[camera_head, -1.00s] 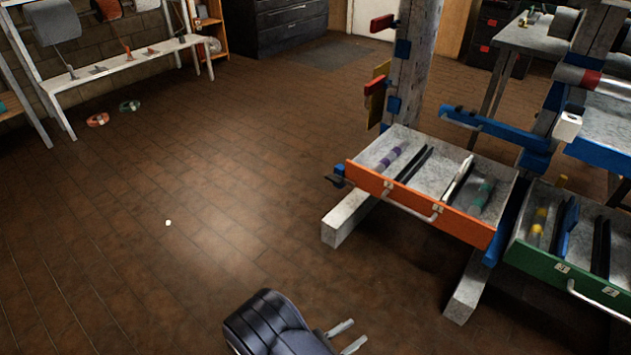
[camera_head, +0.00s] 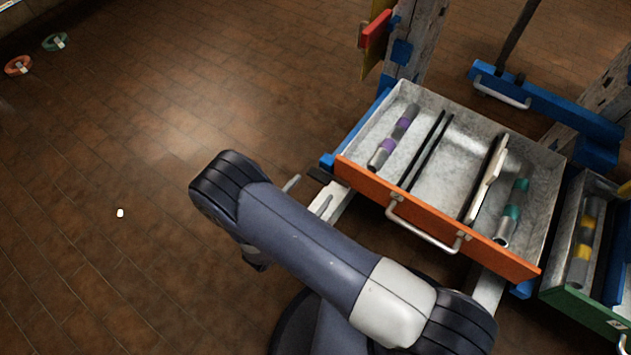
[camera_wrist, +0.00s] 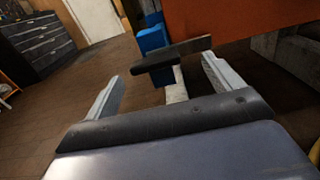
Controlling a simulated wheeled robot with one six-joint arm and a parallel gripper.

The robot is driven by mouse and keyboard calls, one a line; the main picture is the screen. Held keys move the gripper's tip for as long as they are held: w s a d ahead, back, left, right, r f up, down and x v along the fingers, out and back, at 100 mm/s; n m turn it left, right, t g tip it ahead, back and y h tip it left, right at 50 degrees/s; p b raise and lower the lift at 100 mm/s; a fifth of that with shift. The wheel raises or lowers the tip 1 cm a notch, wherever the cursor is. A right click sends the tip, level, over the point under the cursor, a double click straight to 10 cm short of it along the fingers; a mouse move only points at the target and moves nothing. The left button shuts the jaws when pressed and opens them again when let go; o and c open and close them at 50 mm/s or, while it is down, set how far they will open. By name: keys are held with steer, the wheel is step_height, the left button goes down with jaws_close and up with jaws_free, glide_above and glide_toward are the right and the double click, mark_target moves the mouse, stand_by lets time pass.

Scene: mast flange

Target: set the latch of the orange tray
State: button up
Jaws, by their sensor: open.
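The orange tray (camera_head: 440,220) is a grey open drawer with an orange front and a metal handle (camera_head: 420,228). In the wrist view its orange front (camera_wrist: 240,18) fills the upper right. A dark lever, apparently the latch (camera_head: 319,174), sits at the tray's left front corner beside a blue block. In the wrist view this latch (camera_wrist: 172,54) is a near-horizontal dark bar, slightly tilted, with the blue block (camera_wrist: 153,40) behind it. My gripper (camera_head: 308,194) is open and empty, just left of the tray. In the wrist view the latch lies ahead between the fingertips (camera_wrist: 162,70); contact cannot be told.
The tray holds banded cylinders (camera_head: 393,138), dark dividers and a pale plate (camera_head: 487,178). A green-fronted tray (camera_head: 585,318) stands at right. A wooden post (camera_head: 425,40) rises behind. A blue bar with a handle (camera_head: 545,100) is at upper right. The floor at left is mostly clear.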

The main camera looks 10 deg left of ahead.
mark_target(316, 180)
steer(key=w, duration=0.3)
steer(key=shift+w+d, duration=0.1)
steer(key=shift+d, duration=0.05)
steer(key=shift+w+d, duration=0.25)
steer(key=shift+w, duration=0.25)
steer(key=shift+c, duration=0.4)
steer(key=c, duration=1.3)
